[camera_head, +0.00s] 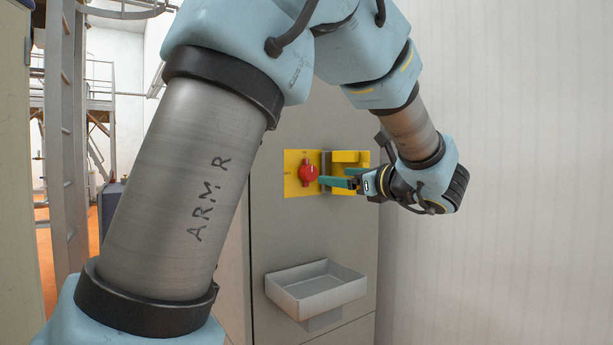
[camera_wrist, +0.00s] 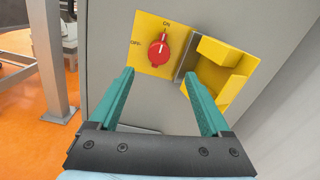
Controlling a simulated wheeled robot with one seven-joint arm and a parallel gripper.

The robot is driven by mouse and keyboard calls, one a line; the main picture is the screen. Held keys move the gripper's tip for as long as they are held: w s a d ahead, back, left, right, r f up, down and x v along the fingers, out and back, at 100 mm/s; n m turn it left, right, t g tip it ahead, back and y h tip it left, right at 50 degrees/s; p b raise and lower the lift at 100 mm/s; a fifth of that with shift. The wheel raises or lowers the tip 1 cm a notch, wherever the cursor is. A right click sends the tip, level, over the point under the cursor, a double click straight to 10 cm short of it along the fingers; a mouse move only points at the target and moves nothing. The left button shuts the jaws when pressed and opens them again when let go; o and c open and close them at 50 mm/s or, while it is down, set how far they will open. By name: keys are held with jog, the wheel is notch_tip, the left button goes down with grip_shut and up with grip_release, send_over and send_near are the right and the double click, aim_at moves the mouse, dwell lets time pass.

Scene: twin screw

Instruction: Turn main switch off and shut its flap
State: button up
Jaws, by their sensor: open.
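The main switch is a red rotary knob (camera_head: 308,173) on a yellow plate (camera_head: 291,187) fixed to a grey cabinet front. In the wrist view the red knob (camera_wrist: 158,54) has a light pointer mark toward the ON label at the top; an OFF label is on the left. The yellow flap (camera_wrist: 222,75) stands open to the right of the plate, hinged along a grey strip (camera_wrist: 186,62). My gripper (camera_wrist: 158,82) is open and empty, its teal fingers below the knob in the picture, one near the hinge. In the head view my gripper (camera_head: 335,176) is right of the knob, partly before the flap (camera_head: 350,158).
A grey open tray (camera_head: 316,290) juts from the cabinet below the switch. A pale wall (camera_head: 500,200) stands close on the right. A grey post (camera_wrist: 52,70) and orange floor (camera_wrist: 30,130) show at left.

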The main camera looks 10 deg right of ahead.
aim_at(312, 175)
jog(key=p+x, duration=0.2)
jog(key=x, duration=0.8)
jog(key=shift+a, duration=0.15)
jog(key=shift+f, duration=0.1)
grip_shut()
